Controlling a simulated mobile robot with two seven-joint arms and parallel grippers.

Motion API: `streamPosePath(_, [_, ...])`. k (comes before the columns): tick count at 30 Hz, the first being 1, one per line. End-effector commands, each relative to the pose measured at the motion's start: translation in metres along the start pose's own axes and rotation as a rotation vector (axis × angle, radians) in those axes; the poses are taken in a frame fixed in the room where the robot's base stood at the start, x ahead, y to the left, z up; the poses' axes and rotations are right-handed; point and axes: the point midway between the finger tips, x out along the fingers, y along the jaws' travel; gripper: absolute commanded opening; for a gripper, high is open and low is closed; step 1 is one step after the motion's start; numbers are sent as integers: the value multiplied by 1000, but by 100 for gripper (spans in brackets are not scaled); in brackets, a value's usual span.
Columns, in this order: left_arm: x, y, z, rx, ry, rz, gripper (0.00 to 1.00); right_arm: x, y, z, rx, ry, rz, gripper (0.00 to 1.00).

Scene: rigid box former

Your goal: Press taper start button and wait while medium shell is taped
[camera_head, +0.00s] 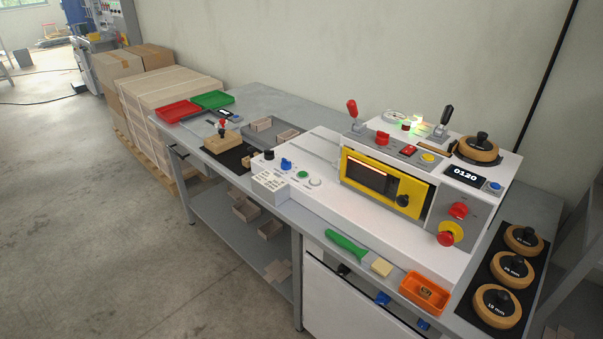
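The white taping machine (330,210) stands on the grey bench, with a yellow-framed dark window (368,175) and a display reading 0120 (466,173). A green button (302,175) and a pale button (315,182) sit on its left front, near a blue knob (286,164). A red switch (408,150) and a yellow button (428,158) are on top. I cannot read which button is the taper start. Neither gripper is in view.
A wooden block with a red-topped handle (222,142) sits on a black mat. Red (178,111) and green (213,99) trays are at the far left end.

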Motion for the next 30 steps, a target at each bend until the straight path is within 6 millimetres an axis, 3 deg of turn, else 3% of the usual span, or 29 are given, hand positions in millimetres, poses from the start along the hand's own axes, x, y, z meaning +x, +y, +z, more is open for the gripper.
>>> streamPosePath(8, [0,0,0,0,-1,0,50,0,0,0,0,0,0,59])
streamPosePath(23, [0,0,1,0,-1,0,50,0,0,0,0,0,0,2])
streamPosePath(30, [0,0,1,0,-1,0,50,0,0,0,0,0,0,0])
